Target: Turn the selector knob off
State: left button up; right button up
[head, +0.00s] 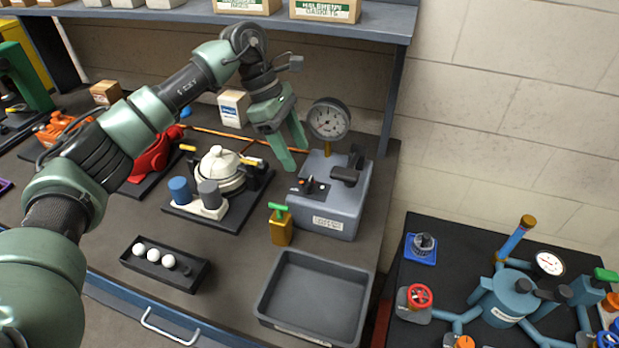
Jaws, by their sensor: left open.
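A grey box (337,205) with a label on its front stands on the workbench, right of centre. On its top left is a small black selector knob (310,184) with a little orange-red beside it; its exact setting is too small to tell. A larger black handle (349,167) stands on the same box to the right. My left gripper (295,160) is green and points downward, open and empty. Its fingertips hang just above and behind the selector knob in the picture, apart from it. My right gripper is not in view.
A round gauge (328,119) rises behind the box. A brass block with a green handle (281,225) stands left of it, and an empty grey tray (315,292) in front. A black fixture (228,215) lies left. A blue valve assembly (510,295) occupies the right table.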

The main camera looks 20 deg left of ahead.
aim_at(309, 181)
pick_arm(q)
jog(key=p+x, duration=0.2)
jog(key=x, duration=0.4)
jog(key=shift+s+d+f+p, duration=0.15)
jog(key=shift+s+d+p, duration=0.1)
jog(key=shift+p, duration=0.15)
jog(key=shift+w+d+f, duration=0.15)
jog(key=shift+f, duration=0.4)
grip_shut()
